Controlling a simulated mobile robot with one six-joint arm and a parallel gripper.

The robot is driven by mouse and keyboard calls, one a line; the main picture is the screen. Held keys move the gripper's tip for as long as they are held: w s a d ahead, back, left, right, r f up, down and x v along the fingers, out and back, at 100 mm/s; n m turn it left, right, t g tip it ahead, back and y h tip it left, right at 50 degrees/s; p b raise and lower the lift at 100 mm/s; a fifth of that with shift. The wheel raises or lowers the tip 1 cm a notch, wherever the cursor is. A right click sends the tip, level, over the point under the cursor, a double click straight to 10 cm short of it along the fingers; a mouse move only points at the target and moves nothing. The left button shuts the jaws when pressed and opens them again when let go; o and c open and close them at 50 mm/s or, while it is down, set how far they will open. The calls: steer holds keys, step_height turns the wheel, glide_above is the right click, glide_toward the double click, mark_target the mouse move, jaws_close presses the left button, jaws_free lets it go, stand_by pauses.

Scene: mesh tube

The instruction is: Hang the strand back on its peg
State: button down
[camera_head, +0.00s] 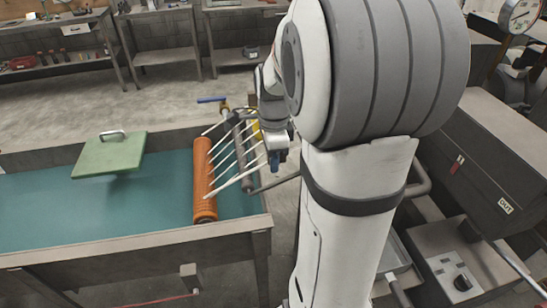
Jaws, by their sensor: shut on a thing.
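An orange tube (204,180) lies lengthwise near the right end of the teal-topped table. Several white strands (228,160) run from it up and right toward a dark grey bar (243,158). The lowest white strand (236,180) slopes up toward my gripper (276,163), which is beside the bar at its right. The gripper is shut on what looks like the end of a strand; the grip itself is small and partly hidden. Single pegs on the bar are too small to tell apart.
A green slab with a handle (109,156) is on the left part of the table (60,200). A blue-handled valve (212,100) stands behind the tube. A dark box marked OUT (480,150) is at the right. Shelves line the back.

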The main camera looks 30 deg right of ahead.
steer(key=shift+f+b, duration=0.8)
steer(key=shift+f, duration=0.35)
stand_by(0.8)
steer(key=c, duration=1.2)
jaws_free()
step_height(320, 180, up, 8)
steer(key=shift+f, duration=0.1)
steer(key=s+a+f+n+t, duration=0.2)
steer(key=s+a+f+n, duration=0.2)
steer(key=s+a+n, duration=0.7)
steer(key=shift+s+a+n+t, duration=0.4)
steer(key=shift+s+n, duration=0.35)
steer(key=shift+n, duration=4.35)
steer(key=shift+r, duration=0.1)
